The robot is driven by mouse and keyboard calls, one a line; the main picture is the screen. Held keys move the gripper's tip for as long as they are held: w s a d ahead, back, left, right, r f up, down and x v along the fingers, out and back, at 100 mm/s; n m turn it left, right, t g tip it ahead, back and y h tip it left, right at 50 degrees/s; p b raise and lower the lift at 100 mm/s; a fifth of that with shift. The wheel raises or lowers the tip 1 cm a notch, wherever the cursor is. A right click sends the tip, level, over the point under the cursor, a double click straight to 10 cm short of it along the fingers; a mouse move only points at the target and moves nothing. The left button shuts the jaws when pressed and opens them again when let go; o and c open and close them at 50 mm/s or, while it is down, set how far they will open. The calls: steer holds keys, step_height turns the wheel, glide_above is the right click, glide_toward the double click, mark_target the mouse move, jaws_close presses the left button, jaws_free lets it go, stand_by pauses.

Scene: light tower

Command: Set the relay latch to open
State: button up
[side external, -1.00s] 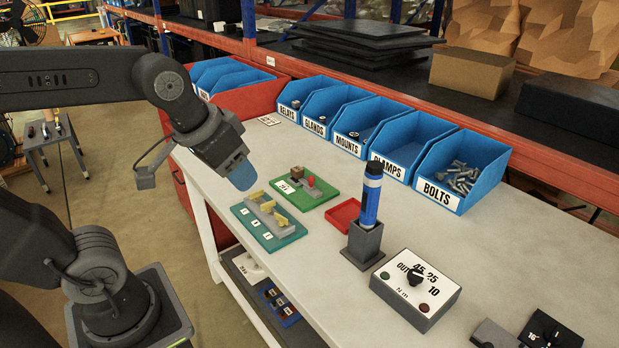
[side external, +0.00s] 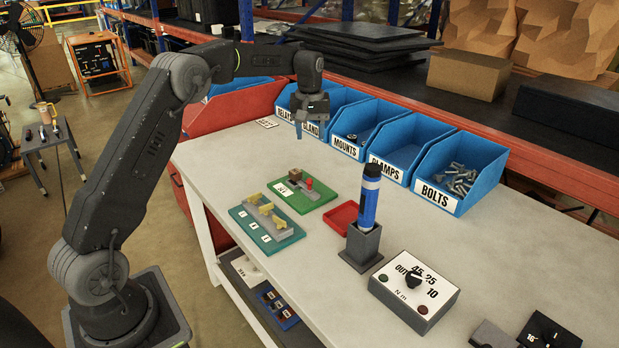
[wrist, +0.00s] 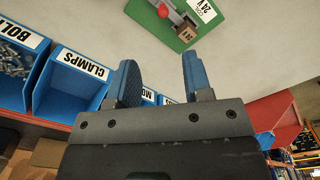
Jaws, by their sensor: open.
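A green board (side external: 302,194) lies on the bench with a "24 V" label, a small brown block (side external: 295,174) and a grey lever with a red knob (side external: 309,183). This looks like the relay latch; I cannot read the lever's setting. The board also shows at the top of the wrist view (wrist: 186,42), with its red knob (wrist: 163,11). My gripper (side external: 298,130) is open and empty, fingers pointing down, in front of the blue bins and apart from the board. Its two blue fingers (wrist: 160,78) stand apart in the wrist view.
A teal board (side external: 279,240) with yellow levers lies just in front of the green board. A red tray (side external: 343,217), a grey holder (side external: 361,244) with an upright blue tool (side external: 369,200), and a dial box (side external: 405,299) stand to the right. Blue bins (side external: 437,194) line the back.

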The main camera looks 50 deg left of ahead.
mark_target(310, 179)
steer(key=f, duration=1)
steer(key=a+f, duration=0.1)
steer(key=f, duration=0.4)
steer(key=shift+w+f, duration=0.2)
steer(key=shift+w, duration=0.15)
steer(key=shift+c, duration=0.2)
jaws_close()
